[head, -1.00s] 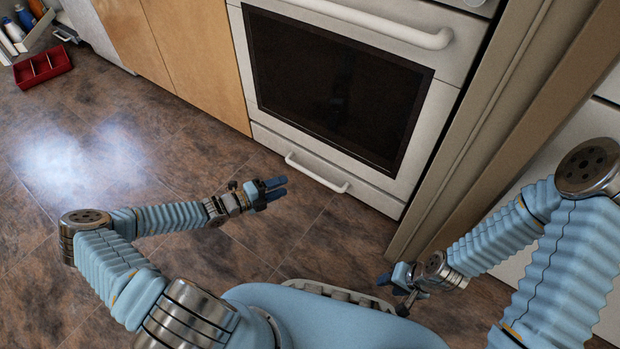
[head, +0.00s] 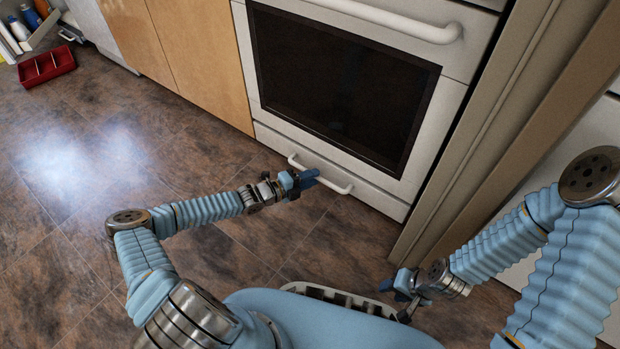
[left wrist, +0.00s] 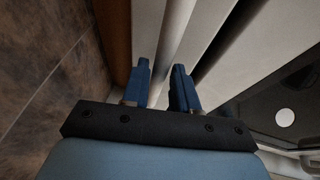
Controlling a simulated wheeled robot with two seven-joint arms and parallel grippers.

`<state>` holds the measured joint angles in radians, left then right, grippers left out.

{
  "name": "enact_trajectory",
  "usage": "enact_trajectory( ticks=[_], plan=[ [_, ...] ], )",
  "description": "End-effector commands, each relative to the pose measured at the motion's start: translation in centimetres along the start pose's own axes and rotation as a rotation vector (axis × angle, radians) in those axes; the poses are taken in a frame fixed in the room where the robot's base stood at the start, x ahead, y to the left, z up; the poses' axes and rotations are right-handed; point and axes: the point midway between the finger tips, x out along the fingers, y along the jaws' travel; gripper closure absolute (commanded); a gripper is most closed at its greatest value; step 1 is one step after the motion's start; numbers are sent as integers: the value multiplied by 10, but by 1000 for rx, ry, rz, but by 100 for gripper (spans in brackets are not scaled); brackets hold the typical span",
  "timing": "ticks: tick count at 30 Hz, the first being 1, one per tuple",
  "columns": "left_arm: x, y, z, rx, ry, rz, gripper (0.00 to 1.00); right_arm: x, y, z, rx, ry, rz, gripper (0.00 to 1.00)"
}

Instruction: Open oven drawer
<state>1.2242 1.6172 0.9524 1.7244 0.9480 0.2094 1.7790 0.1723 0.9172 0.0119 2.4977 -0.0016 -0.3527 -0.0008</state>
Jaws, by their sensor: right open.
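The oven drawer (head: 375,193) is the low white panel under the oven door, and it is closed. Its white bar handle (head: 335,186) runs along its front. My right gripper (head: 398,292) is open, low by my base, away from the drawer.
The oven door (head: 350,85) with its own white handle (head: 400,22) is above the drawer. Wooden cabinets (head: 195,55) are to the left, a beige panel (head: 480,130) to the right. A red tray (head: 46,68) lies far left. The floor before the drawer is clear.

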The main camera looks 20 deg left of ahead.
Motion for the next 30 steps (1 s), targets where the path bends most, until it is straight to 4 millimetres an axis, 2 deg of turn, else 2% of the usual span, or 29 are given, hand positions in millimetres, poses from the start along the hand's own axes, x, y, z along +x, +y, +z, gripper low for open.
enact_trajectory(
  ticks=[1, 5, 14, 19, 23, 30],
  plan=[
    [0, 0, 0, 0, 0, 0, 80, 0, 0, 0, 0, 0, 0, 57],
    [0, 0, 0, 0, 0, 0, 100, 0, 0, 0, 0, 0, 0, 57],
    [0, 0, 0, 0, 0, 1, 100, 0, 0, 0, 0, 0, 0, 57],
    [-7, 0, -2, -2, -2, 2, 100, -6, -2, 0, 0, -1, 0, 57],
    [-22, 0, -8, -3, -3, 3, 100, -18, -7, 0, -1, -4, 0, 57],
    [-71, 8, -27, -3, -5, 5, 100, -50, -19, 1, -2, -11, 0, 57]
  ],
)
